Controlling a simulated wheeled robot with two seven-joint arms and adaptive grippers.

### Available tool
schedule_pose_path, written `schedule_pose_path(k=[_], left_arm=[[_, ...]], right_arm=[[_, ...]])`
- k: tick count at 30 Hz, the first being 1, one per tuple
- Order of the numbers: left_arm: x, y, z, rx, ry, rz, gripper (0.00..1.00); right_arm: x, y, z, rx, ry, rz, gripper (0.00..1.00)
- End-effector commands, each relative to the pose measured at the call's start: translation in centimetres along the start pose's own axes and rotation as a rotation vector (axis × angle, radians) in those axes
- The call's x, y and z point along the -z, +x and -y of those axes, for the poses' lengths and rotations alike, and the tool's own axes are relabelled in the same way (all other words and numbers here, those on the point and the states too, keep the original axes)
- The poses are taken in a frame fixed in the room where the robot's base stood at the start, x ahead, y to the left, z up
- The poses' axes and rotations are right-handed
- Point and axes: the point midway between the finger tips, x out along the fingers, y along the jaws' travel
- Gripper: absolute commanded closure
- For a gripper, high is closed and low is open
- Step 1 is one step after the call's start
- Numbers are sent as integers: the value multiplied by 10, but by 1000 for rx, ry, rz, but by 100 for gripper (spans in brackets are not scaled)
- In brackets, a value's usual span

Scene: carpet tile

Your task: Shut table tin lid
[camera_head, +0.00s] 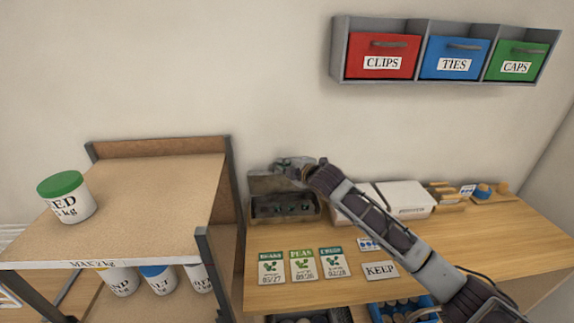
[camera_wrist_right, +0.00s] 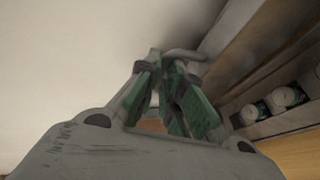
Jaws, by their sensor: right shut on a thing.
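The table tin (camera_head: 284,217) is a dark, worn box at the back left of the wooden table. Its lid (camera_head: 265,183) stands raised at the back, so the tin is open and dark round items show inside. My right gripper (camera_head: 290,168) is at the lid's top edge, above the tin. In the right wrist view, its green-padded fingers (camera_wrist_right: 176,95) are close together at a grey edge of the lid (camera_wrist_right: 188,54). The exact contact is partly hidden by the fingers. The tin's open inside (camera_wrist_right: 265,110) shows at the right there. My left gripper is out of view.
A white box (camera_head: 408,198) stands right of the tin, partly behind my right arm. Seed packets (camera_head: 302,264) and a KEEP card (camera_head: 380,270) lie in front. A shelf cart (camera_head: 150,210) with a green-lidded tub (camera_head: 66,197) stands left. Wall bins (camera_head: 455,57) hang above.

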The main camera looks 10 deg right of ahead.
Motion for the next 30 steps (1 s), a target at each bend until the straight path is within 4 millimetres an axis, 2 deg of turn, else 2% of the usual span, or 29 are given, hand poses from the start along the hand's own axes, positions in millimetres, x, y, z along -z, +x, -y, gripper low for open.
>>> schedule_pose_path(k=[11, 20, 30], left_arm=[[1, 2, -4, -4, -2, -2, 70], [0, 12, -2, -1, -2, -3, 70], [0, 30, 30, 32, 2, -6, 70]], right_arm=[[0, -1, 2, -7, -3, 0, 100], [2, -6, 7, -50, -22, 1, 100], [6, -16, 15, -136, -56, 0, 100]])
